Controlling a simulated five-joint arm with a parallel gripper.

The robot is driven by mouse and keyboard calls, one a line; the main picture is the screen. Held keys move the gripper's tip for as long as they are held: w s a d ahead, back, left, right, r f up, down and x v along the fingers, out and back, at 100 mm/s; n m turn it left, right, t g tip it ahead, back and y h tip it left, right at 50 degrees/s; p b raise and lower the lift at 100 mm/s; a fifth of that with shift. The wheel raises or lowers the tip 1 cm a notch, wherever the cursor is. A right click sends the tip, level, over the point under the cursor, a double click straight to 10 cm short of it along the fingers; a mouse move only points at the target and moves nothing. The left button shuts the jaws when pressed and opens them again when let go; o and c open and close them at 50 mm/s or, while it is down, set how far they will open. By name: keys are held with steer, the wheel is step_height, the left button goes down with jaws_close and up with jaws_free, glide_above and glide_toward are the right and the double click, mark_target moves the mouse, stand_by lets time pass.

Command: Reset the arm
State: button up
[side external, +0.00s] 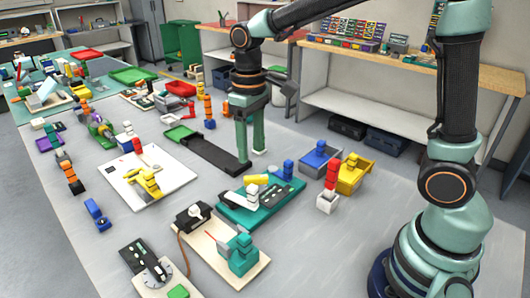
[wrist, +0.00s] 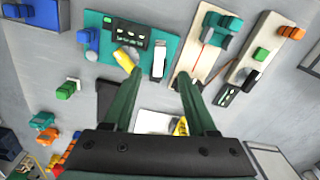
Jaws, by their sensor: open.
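My gripper (side external: 251,160) points down over the middle of the table, its two green fingers apart with nothing between them. In the wrist view my gripper (wrist: 158,85) shows both fingers spread. The fingertips are close to the end of a long black tray (side external: 208,152); whether they touch it I cannot tell. A teal panel (side external: 236,214) with a black console, a white part and blue pieces lies in front of my gripper. In the wrist view the teal panel (wrist: 180,55) is above the fingers, with a yellow-and-white piece on it.
A white board (side external: 122,190) with a yellow piece lies to the left. A beige board (side external: 222,262) with teal and black devices is in front. Blue (side external: 318,160) and yellow (side external: 352,178) bins stand right. Bare table shows at the right front.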

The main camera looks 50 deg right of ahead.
steer(key=s+d+r+m+t, duration=0.2)
steer(key=s+d+r+t, duration=0.3)
steer(key=s, duration=0.4)
steer(key=shift+s+d+r+t, duration=0.15)
steer(key=shift+s+d+t, duration=0.15)
steer(key=shift+d, duration=0.3)
steer(key=n+g, duration=0.2)
steer(key=g, duration=0.4)
glide_toward(253, 187)
step_height(253, 187, down, 10)
steer(key=shift+s+f, duration=0.1)
steer(key=shift+f, duration=0.1)
stand_by(0.3)
steer(key=shift+c, duration=0.3)
